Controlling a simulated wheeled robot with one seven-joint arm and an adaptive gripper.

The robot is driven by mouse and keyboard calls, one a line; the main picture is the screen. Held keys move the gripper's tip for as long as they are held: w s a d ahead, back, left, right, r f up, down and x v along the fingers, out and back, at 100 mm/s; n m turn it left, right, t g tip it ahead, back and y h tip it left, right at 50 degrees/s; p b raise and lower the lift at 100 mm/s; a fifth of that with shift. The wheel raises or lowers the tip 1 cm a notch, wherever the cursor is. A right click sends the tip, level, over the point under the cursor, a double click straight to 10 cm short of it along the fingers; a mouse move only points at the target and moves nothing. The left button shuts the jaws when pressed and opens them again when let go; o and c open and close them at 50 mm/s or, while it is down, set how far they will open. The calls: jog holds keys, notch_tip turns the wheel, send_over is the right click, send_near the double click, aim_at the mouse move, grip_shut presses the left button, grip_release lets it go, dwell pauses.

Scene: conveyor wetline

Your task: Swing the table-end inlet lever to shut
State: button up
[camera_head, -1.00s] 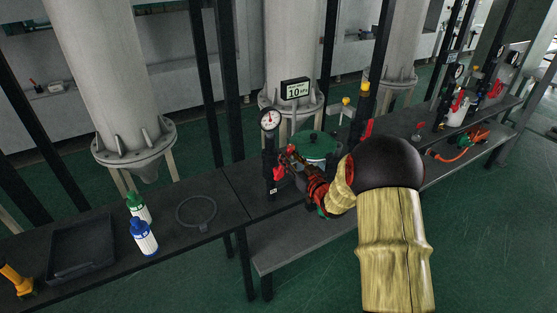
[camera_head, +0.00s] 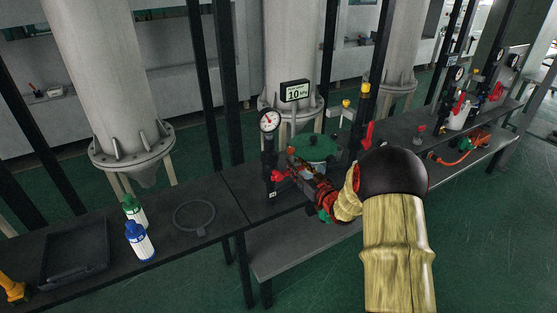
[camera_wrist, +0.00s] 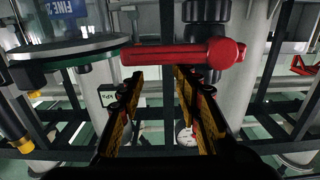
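A red lever (camera_wrist: 180,54) lies level across the upper middle of the wrist view, on a dark valve body (camera_wrist: 206,14). My gripper (camera_wrist: 158,76) is open, its two fingers apart and pointing at the lever, with nothing held between them. The fingertips appear close to the lever's near side; I cannot tell whether they touch. In the head view my gripper (camera_head: 293,160) is beside the gauge post at the table end, where a red lever part (camera_head: 278,175) shows. My arm hides part of this area.
A dial gauge (camera_head: 269,121) and a 10 kPa display (camera_head: 295,91) stand by the valve. A green-lidded vessel (camera_head: 314,146) sits close behind my gripper. Another red lever (camera_head: 367,134) is to the right.

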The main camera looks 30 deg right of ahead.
jog(key=s, duration=0.6)
jog(key=shift+s+p, duration=0.3)
jog(key=shift+s, duration=0.1)
jog(key=shift+d+r, duration=0.1)
